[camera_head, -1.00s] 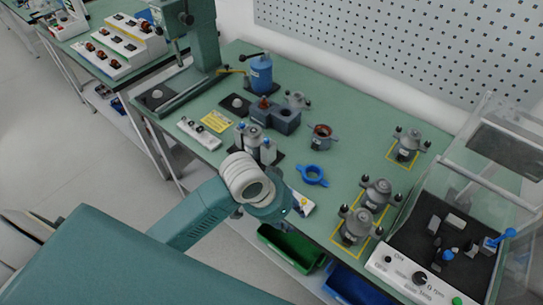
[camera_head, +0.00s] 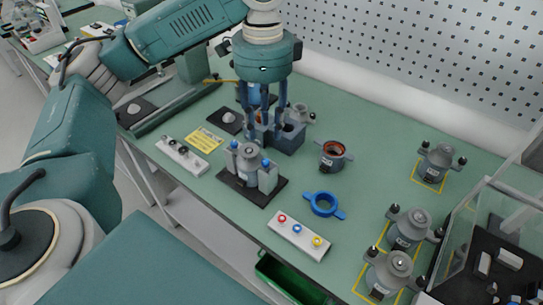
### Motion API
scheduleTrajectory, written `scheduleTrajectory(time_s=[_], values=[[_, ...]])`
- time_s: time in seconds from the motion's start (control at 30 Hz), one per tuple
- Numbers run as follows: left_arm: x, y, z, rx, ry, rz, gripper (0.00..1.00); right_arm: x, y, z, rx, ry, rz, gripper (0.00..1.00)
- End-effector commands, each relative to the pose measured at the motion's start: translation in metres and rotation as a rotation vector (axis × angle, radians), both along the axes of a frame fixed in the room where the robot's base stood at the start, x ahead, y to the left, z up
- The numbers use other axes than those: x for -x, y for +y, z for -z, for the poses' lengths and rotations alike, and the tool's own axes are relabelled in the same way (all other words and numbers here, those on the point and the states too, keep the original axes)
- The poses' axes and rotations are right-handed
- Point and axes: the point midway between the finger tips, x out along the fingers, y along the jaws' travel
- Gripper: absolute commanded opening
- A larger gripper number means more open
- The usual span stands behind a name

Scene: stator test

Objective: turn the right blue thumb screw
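The fixture (camera_head: 252,170) with a grey stator part stands on a black plate at the middle left of the bench in the head view. It carries two blue thumb screws. The right blue thumb screw (camera_head: 265,162) is on the right post and the left blue thumb screw (camera_head: 236,145) on the left post. My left gripper (camera_head: 263,120) points down behind the fixture, above and left of the right screw in the picture. Its fingers are spread, with no held object visible. They partly hide the blue bottle and grey block behind. My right gripper is out of view.
A grey block (camera_head: 288,136) stands close behind the fingers. A blue ring (camera_head: 323,204) and a white button strip (camera_head: 299,237) lie in front to the right. Grey stator housings (camera_head: 408,228) stand further right, near a clear-walled test box. Green bench top is free between them.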

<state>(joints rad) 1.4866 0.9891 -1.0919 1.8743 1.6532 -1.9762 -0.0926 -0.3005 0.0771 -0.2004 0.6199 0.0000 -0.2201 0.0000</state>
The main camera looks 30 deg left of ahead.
Motion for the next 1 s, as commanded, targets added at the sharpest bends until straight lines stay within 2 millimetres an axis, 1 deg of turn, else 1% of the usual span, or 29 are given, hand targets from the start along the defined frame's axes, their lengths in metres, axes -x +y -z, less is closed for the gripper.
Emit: scheduleTrajectory(time_s=[0.17,0.4,0.6,0.73,1.0], values=[[0.001,0.001,0.024,-0.001,0.004,-0.001,0.34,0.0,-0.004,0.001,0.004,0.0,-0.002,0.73],[0.001,0.0,0.071,-0.001,0.002,-0.001,0.34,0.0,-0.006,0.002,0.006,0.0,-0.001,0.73],[0.0,-0.001,0.096,0.001,-0.001,0.0,0.34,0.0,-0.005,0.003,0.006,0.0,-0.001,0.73],[0.0,-0.001,0.104,0.001,-0.001,0.0,0.34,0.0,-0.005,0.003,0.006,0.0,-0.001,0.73],[0.0,-0.001,0.105,0.001,-0.002,0.0,0.34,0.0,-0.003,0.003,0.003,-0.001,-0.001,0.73]])
